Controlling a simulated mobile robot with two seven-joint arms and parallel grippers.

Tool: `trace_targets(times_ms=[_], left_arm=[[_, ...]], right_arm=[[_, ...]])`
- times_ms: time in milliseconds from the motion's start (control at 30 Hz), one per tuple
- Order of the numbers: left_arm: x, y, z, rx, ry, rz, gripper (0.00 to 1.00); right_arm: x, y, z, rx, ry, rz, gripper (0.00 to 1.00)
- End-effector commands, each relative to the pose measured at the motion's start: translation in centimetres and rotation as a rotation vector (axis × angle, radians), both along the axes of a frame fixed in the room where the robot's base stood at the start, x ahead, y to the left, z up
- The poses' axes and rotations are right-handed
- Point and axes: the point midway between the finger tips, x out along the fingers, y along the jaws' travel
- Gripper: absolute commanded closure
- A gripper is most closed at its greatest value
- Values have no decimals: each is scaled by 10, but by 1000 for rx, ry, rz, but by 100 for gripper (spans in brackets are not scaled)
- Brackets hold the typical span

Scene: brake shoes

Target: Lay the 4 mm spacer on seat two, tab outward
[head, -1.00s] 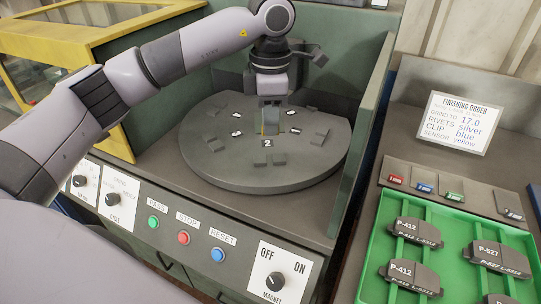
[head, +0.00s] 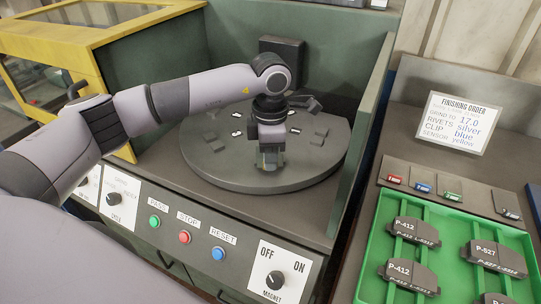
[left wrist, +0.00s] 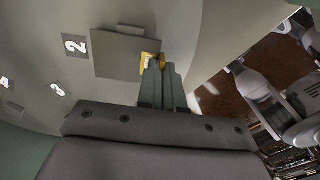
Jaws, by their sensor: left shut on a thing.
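My left gripper (head: 270,160) is over the front part of the round grey turntable (head: 205,168), fingers pointing down. In the left wrist view its fingers (left wrist: 162,82) are shut on the yellow tab of a flat grey square plate (left wrist: 115,58), which looks like the spacer. The plate is beside the number 2 label (left wrist: 75,46), and the tab points toward the turntable's rim. I cannot tell whether the plate touches the surface beneath or hovers just above it. In the head view my gripper hides the plate and the number 2. My right gripper is not in view.
The turntable carries other raised seats and number labels. A green wall (head: 362,130) stands to its right, and a control panel (head: 215,240) with buttons and a magnet knob is in front. A green tray (head: 372,250) of brake pads and an order card (head: 457,122) are at the right.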

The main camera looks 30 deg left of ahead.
Motion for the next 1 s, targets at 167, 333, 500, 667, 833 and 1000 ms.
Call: trace_targets(times_ms=[167, 333, 500, 667, 833, 1000], left_arm=[[0, 0, -2, 0, 0, 0, 69], [0, 0, -2, 0, 0, 0, 69], [0, 0, 1, 0, 0, 0, 69], [1, 0, 21, 0, -5, -1, 69], [1, -1, 58, -1, -6, -1, 69], [1, -1, 93, 0, -5, 0, 69]], right_arm=[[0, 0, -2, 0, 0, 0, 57], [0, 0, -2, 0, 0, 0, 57], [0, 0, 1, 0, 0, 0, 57], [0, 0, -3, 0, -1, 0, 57], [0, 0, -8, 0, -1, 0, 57], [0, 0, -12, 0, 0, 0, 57]])
